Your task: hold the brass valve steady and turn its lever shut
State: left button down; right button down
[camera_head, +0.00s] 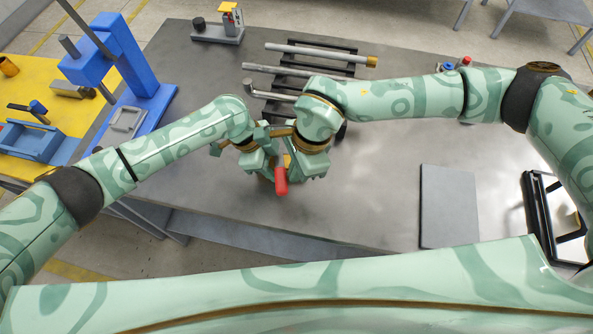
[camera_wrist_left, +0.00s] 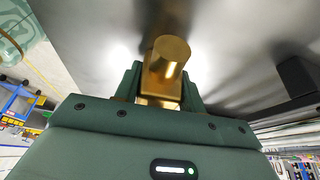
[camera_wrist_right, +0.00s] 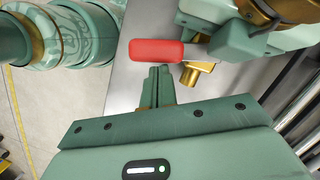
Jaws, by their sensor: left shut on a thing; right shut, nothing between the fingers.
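The brass valve (camera_wrist_left: 170,58) is between the fingers of my left gripper (camera_wrist_left: 161,88) in the left wrist view, and that gripper is shut on it. In the head view the grippers hide most of the valve. Its red lever handle (camera_head: 281,181) points toward the front there, between my left gripper (camera_head: 257,165) and my right gripper (camera_head: 304,168). In the right wrist view my right gripper (camera_wrist_right: 158,84) is shut and empty, with its fingertips close beside the red handle (camera_wrist_right: 155,51). I cannot tell whether they touch. A brass stub (camera_wrist_right: 193,74) shows to the right of the handle.
A black rack (camera_head: 343,72) with metal pipes stands just behind the grippers. A blue press (camera_head: 112,60) is at the left, beside a yellow surface (camera_head: 75,92). A flat grey plate (camera_head: 448,207) lies on the metal table (camera_head: 385,190) at the right.

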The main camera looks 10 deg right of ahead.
jog(key=shift+w, duration=0.35)
jog(key=d+r, duration=0.6)
jog(key=r, duration=0.3)
jog(key=shift+d+r, duration=0.2)
jog(key=shift+r, duration=0.15)
dwell(0.3)
